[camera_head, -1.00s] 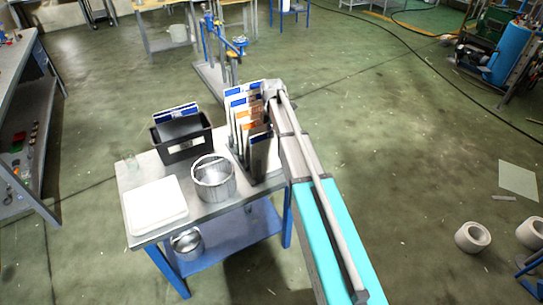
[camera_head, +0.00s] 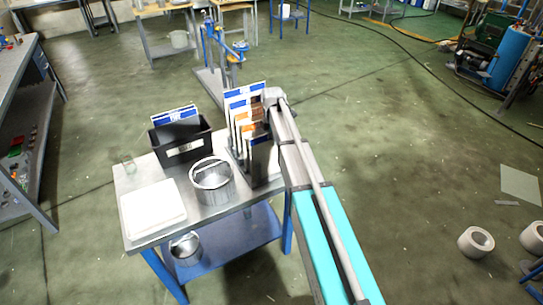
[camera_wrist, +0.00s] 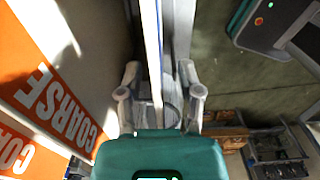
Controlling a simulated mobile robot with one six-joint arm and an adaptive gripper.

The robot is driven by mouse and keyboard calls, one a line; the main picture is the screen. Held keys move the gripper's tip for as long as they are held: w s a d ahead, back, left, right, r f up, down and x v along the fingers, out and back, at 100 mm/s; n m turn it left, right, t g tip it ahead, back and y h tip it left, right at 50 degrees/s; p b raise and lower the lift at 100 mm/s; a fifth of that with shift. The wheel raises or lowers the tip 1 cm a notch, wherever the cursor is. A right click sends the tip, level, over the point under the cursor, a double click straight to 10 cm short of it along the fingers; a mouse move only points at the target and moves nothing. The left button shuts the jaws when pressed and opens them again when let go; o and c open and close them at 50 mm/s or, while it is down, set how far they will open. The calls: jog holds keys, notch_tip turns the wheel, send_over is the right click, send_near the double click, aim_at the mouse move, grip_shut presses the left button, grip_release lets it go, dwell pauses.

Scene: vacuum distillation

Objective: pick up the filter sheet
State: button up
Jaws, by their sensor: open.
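Several filter sheets stand upright in a rack on the table in the head view, with white and blue faces (camera_head: 240,98) and orange labels. In the wrist view, orange sheets marked COARSE (camera_wrist: 40,95) stand to the left. A thin pale sheet edge (camera_wrist: 152,45) runs upright between the fingers of my gripper (camera_wrist: 160,95). The fingers are apart, one on each side of that edge, and no firm contact shows. In the head view my gripper is at the right side of the rack, mostly hidden by my arm and the sheets.
A black bin (camera_head: 182,147) with a blue-and-white packet, a metal pot (camera_head: 212,187) and a white flat tray (camera_head: 152,208) share the table. Another pot (camera_head: 186,246) is on the lower shelf (camera_head: 235,255).

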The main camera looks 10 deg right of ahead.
grip_shut()
jog(key=shift+r, duration=0.2)
dwell(0.4)
notch_tip(320, 180, up, 18)
jog(key=p, duration=1.8)
jog(key=shift+f, duration=0.2)
jog(key=shift+d, duration=0.1)
dwell(0.5)
